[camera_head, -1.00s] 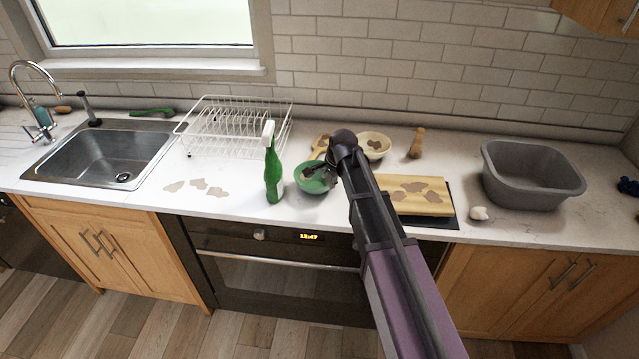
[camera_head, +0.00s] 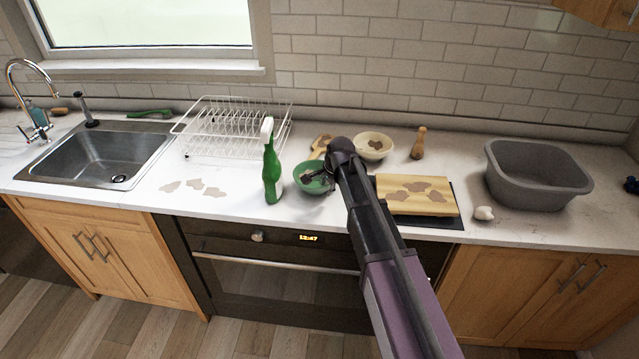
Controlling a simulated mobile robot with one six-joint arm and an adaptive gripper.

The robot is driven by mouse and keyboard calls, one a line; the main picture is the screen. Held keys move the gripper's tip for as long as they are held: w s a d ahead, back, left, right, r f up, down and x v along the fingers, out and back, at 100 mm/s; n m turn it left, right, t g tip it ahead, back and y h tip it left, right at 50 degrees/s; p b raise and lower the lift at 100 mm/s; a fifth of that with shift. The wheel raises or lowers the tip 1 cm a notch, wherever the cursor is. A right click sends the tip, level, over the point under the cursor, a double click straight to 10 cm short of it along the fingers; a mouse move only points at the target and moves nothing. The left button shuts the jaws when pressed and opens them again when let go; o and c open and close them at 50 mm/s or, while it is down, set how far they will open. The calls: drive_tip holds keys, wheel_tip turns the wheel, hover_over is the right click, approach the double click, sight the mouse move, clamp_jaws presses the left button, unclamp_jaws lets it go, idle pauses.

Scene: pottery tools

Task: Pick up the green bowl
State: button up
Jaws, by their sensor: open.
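The green bowl (camera_head: 308,186) stands upright on the white counter, just right of the green spray bottle. A brownish patch shows inside it. My gripper (camera_head: 314,177) is at the bowl, over its right side and rim, with the arm coming in from the lower right. The gripper is small and dark here and partly hidden by my own wrist. It is open, and I cannot tell whether its fingers touch the bowl wall. The right part of the bowl is hidden behind my arm.
The green spray bottle (camera_head: 271,172) stands close on the left. A cream bowl (camera_head: 384,154) and a wooden tool (camera_head: 317,151) are behind. A wooden board (camera_head: 440,204) lies right of my arm, a grey basin (camera_head: 540,190) farther right. A dish rack (camera_head: 215,150) is behind left.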

idle(0.3)
clamp_jaws()
drive_tip(key=shift+r, duration=0.2)
wheel_tip(320, 180, up, 4)
drive_tip(key=p, duration=0.4)
drive_tip(key=shift+f, duration=0.1)
drive_tip(key=s+d+p, duration=0.1)
drive_tip(key=s+d, duration=0.1)
drive_tip(key=s, duration=1.3)
drive_tip(key=shift+s+d+r, duration=0.4)
